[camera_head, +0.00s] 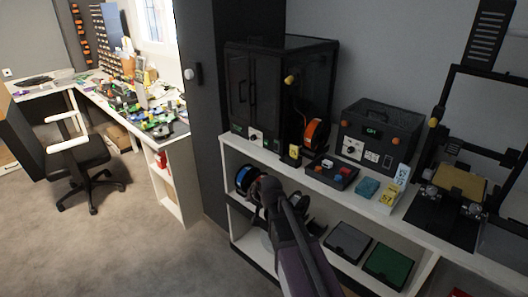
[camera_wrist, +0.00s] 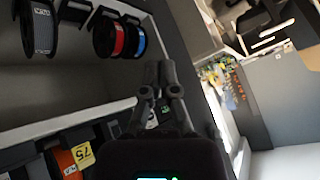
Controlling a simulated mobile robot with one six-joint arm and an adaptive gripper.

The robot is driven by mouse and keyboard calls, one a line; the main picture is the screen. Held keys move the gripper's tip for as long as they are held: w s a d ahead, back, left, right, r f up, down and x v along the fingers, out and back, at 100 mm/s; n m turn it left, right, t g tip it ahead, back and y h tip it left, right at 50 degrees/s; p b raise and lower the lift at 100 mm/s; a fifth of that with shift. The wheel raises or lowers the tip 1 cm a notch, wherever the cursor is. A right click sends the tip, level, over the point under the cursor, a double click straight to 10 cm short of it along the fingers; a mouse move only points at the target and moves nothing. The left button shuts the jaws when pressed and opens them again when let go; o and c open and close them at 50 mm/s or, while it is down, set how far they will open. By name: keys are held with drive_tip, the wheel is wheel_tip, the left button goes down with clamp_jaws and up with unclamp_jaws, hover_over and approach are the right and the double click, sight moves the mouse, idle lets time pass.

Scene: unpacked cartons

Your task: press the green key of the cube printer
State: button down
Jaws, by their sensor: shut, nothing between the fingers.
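A black boxy enclosed printer (camera_head: 285,75), which looks like the cube printer, stands on the left end of the white shelf unit. A small green mark (camera_head: 237,128) shows low on its front, beside a white panel with a dark knob (camera_head: 255,136); I cannot tell whether the mark is the green key. My gripper (camera_head: 268,186) is in front of the shelf, below and apart from that panel. In the wrist view my gripper (camera_wrist: 160,72) has its fingers together, with nothing between them.
Filament spools, one blue (camera_head: 245,180), sit on the lower shelf behind my gripper. An orange spool (camera_head: 316,134), a dark box with a green display (camera_head: 378,135) and an open-frame printer (camera_head: 448,205) stand along the top. Floor (camera_head: 130,245) at left is clear.

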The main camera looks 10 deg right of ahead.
sight(264, 141)
drive_tip(key=w+d+r+m+t+h+b, duration=0.1)
drive_tip(key=w+r+m+t+h+b, duration=0.1)
drive_tip(key=w+m+t+b, duration=0.4)
drive_tip(key=w+d+r+m+t+h+b, duration=0.1)
drive_tip(key=w+r+m+t+h+b, duration=0.2)
drive_tip(key=w, duration=1.2)
drive_tip(key=m+t+h+b, duration=0.1)
drive_tip(key=m+t+b, duration=0.2)
drive_tip(key=shift+w+d+h, duration=0.2)
drive_tip(key=shift+w+h, duration=0.05)
drive_tip(key=shift+h, duration=0.15)
drive_tip(key=shift+w+d, duration=0.85)
drive_tip(key=shift+d, duration=0.35)
drive_tip(key=shift+w+d, duration=0.9)
drive_tip(key=shift+d, duration=0.25)
drive_tip(key=shift+w+d, duration=0.85)
drive_tip(key=shift+d, duration=0.35)
drive_tip(key=shift+w+d, duration=0.6)
drive_tip(key=shift+d, duration=0.15)
drive_tip(key=shift+s+a, duration=0.55)
drive_tip(key=shift+a, duration=0.2)
